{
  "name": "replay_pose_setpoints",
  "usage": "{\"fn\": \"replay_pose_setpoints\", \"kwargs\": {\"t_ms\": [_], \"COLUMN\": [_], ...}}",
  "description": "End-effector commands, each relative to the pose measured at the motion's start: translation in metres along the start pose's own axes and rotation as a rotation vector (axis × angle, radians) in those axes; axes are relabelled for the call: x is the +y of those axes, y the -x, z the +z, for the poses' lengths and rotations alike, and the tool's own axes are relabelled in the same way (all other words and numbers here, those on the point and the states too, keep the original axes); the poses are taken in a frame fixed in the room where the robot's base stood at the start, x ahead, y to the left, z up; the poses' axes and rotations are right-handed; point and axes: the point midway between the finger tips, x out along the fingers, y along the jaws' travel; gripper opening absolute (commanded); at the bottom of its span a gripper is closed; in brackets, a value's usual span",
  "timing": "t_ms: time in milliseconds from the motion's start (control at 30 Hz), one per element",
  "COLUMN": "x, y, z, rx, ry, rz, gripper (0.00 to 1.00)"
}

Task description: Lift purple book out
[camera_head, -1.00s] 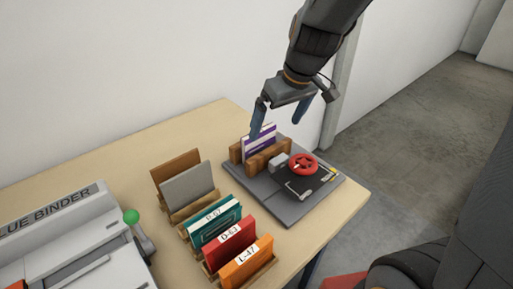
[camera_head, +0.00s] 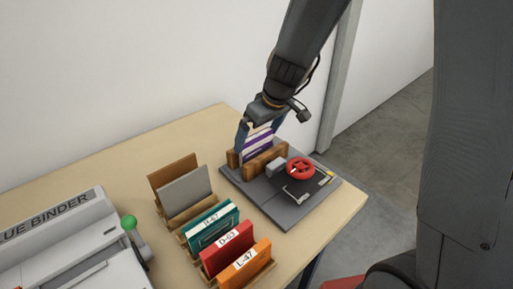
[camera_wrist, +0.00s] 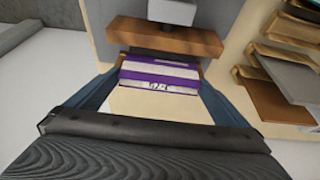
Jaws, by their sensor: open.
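The purple book (camera_head: 258,141) stands upright between the wooden jaws of a press (camera_head: 266,160) on a grey base plate. Its purple and white cover and a label show in the wrist view (camera_wrist: 160,76). My gripper (camera_head: 258,130) is over the book from above, with one blue finger on each side of its ends. In the wrist view the fingers (camera_wrist: 157,92) are apart, and the book lies between them. I cannot tell whether either finger touches it.
A red handwheel (camera_head: 300,168) sits at the front of the press. To the left, wooden racks hold a grey board (camera_head: 187,192), a teal book (camera_head: 211,228), a red book (camera_head: 228,249) and an orange book (camera_head: 245,268). A binder machine (camera_head: 60,245) stands at far left. A wall is close behind.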

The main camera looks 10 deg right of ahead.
Motion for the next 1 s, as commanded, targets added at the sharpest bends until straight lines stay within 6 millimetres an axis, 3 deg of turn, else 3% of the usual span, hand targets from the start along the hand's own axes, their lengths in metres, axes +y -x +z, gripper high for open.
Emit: {"fn": "replay_pose_setpoints", "kwargs": {"t_ms": [233,500,800,1000], "x": [0.000,0.000,0.000,0.000], "y": [-0.001,-0.001,0.001,0.015], "z": [0.000,0.000,-0.001,-0.008], "rx": [0.000,0.000,0.002,0.004], "ry": [-0.001,-0.001,-0.001,0.000], "rz": [0.000,0.000,0.001,0.000], "gripper": [1.00,0.54,0.54,0.54]}}
